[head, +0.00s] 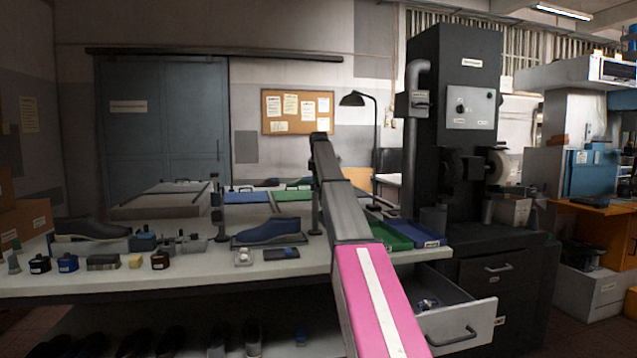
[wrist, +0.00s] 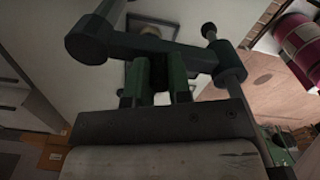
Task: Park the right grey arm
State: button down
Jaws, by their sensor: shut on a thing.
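In the wrist view my gripper (wrist: 158,82), with its two green fingers, is closed around part of a dark grey arm (wrist: 195,55). This grey arm runs across the top of the picture and ends at the right in a rounded hub on a thin rod (wrist: 234,85). The exact contact between the fingers is in shadow. In the head view my pink and grey arm reaches forward over the bench, and its far end hides my gripper. A dark post (head: 315,218) stands on the bench just left of my arm. A similar post (head: 217,215) stands farther left.
On the bench (head: 200,284) are a blue shoe (head: 268,231), a dark shoe (head: 92,228) and several small bottles. Green (head: 393,235) and blue (head: 424,236) trays lie right of my arm. An open drawer (head: 468,322) juts out below. A tall black machine (head: 455,120) stands right.

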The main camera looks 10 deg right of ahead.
jog(key=c, duration=1.1)
grip_release()
jog(key=shift+o, duration=0.2)
jog(key=shift+r, duration=0.15)
notch_tip(320, 180, up, 11)
jog(key=shift+f, duration=0.2)
